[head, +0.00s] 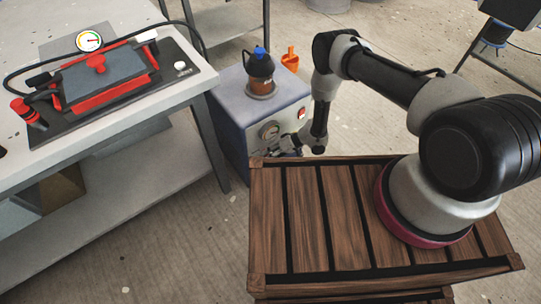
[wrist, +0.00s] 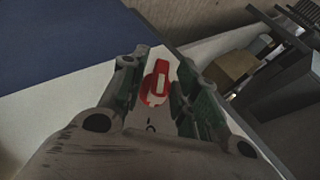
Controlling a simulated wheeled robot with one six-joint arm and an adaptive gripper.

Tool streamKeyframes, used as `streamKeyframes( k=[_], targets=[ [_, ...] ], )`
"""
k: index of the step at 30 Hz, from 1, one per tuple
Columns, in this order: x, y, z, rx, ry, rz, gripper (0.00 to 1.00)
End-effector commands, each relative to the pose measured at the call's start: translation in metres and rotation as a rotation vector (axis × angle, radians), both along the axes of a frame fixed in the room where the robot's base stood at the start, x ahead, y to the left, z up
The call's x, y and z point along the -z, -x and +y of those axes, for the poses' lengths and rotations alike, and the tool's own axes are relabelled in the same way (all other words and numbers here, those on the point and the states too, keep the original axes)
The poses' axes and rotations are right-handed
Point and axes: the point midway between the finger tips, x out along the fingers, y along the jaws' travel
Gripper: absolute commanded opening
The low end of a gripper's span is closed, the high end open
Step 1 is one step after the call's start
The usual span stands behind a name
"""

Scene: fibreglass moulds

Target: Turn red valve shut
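A red valve (head: 28,112) stands at the front left corner of the dark plate on the workbench. My gripper (head: 287,143) is far to its right, low in front of the blue-grey cabinet. In the wrist view my gripper (wrist: 158,82) has its two fingers apart. A red-and-white knob or switch (wrist: 157,90) shows in the gap between them, on a pale panel. No finger clearly touches it. It may be the red switch (head: 302,113) on the cabinet front; I cannot tell for sure. The valve's handle position is too small to read.
The cabinet (head: 228,110) has a round dial (head: 269,131) and a jar (head: 259,70) with a blue cap on top. The red-edged mould (head: 100,75) and a gauge (head: 89,41) are on the workbench (head: 120,125). A wooden crate (head: 300,215) stands beneath my arm.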

Motion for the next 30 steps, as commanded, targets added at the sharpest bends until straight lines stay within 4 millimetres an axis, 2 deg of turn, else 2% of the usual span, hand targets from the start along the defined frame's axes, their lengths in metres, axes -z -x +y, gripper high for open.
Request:
streamKeyframes(
  k=[14, 30],
  targets=[
    [-0.0017, 0.0012, 0.0018, -0.002, 0.089, -0.059, 0.07],
    [-0.0037, 0.0055, 0.0082, -0.008, 0.481, -0.327, 0.07]
  ],
)
